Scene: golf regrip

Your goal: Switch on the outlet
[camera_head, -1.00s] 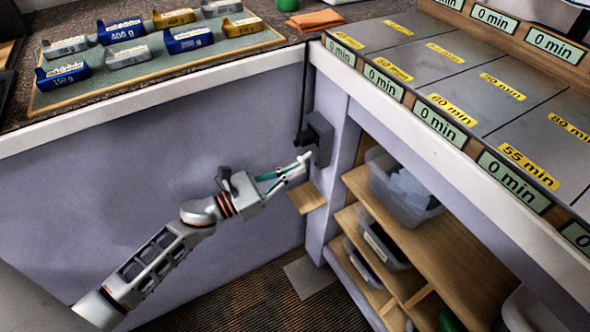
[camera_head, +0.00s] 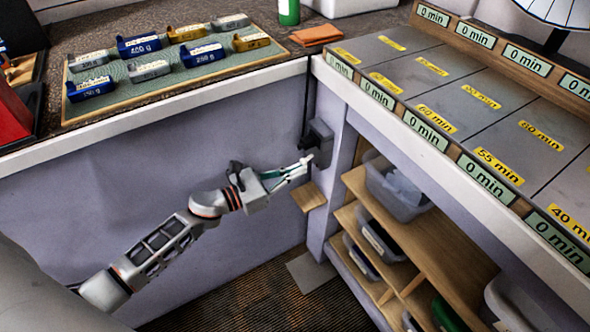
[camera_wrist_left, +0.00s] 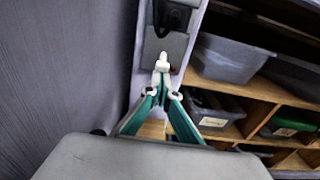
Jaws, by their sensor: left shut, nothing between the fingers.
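The outlet (camera_head: 321,142) is a dark grey box on the side of the light post under the counter corner. A black plug with a cord running up sits in its upper part. In the left wrist view the outlet (camera_wrist_left: 152,48) shows a small reddish spot low on its face, just right of my fingertips. My left gripper (camera_head: 308,158) is shut and empty, its tips at the lower part of the outlet. In the wrist view the closed tips (camera_wrist_left: 162,62) overlap the outlet's lower face; I cannot tell whether they touch it. My right gripper is not in view.
A small wooden ledge (camera_head: 308,196) juts out just below the outlet. Wooden shelves (camera_head: 400,240) with plastic bins (camera_head: 392,190) stand to the right. Above are a counter with a tray (camera_head: 120,105) of labelled weights and an orange cloth (camera_head: 315,35).

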